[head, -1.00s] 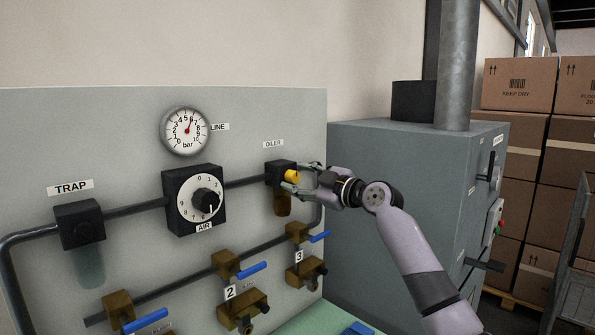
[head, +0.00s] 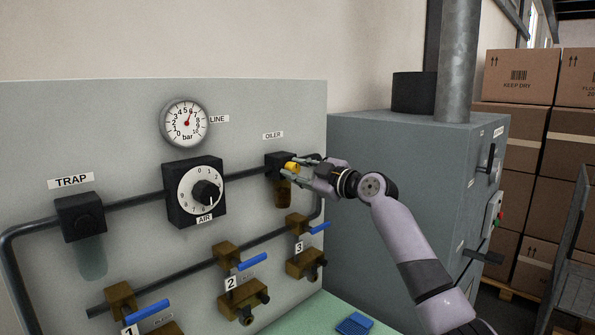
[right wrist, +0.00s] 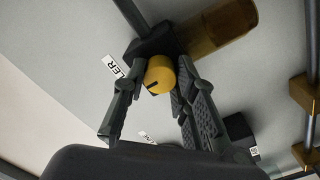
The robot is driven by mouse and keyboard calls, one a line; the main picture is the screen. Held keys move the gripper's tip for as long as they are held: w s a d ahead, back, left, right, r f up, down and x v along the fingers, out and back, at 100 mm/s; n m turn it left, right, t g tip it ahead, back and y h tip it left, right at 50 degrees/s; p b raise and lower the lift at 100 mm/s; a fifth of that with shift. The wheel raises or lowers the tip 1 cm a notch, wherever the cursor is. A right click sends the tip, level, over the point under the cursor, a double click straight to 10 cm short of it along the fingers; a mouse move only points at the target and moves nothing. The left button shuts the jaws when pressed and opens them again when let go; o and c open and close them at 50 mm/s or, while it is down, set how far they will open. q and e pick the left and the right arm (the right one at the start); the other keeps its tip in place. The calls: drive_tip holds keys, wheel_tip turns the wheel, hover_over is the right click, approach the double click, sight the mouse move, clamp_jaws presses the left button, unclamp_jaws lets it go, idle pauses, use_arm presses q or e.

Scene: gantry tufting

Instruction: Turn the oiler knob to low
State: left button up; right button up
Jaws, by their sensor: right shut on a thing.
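The oiler (head: 276,163) is a dark block with an amber bowl (head: 283,193) below it, under the OILER label on the grey panel. Its yellow knob (head: 291,168) faces out from the block. In the right wrist view the knob (right wrist: 160,75) shows a dark mark near its edge and sits between my fingertips. My right gripper (head: 299,172) comes from the right and is shut on the knob, with one finger on each side. The scale around the knob cannot be read. My left gripper is not in view.
The AIR dial (head: 194,192), LINE gauge (head: 186,123) and TRAP (head: 82,216) are to the left on the panel (head: 120,140). Pipes and blue-handled valves (head: 253,265) lie below. A grey cabinet (head: 400,150) stands close on the right.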

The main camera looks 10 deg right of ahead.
clamp_jaws()
drive_tip(key=shift+f, duration=0.1)
drive_tip(key=m, duration=0.8)
drive_tip(key=shift+m, duration=0.3)
drive_tip(key=m+p, duration=0.1)
drive_tip(key=m, duration=0.3)
drive_tip(key=shift+m+p, duration=0.9)
drive_tip(key=shift+m, duration=1.6)
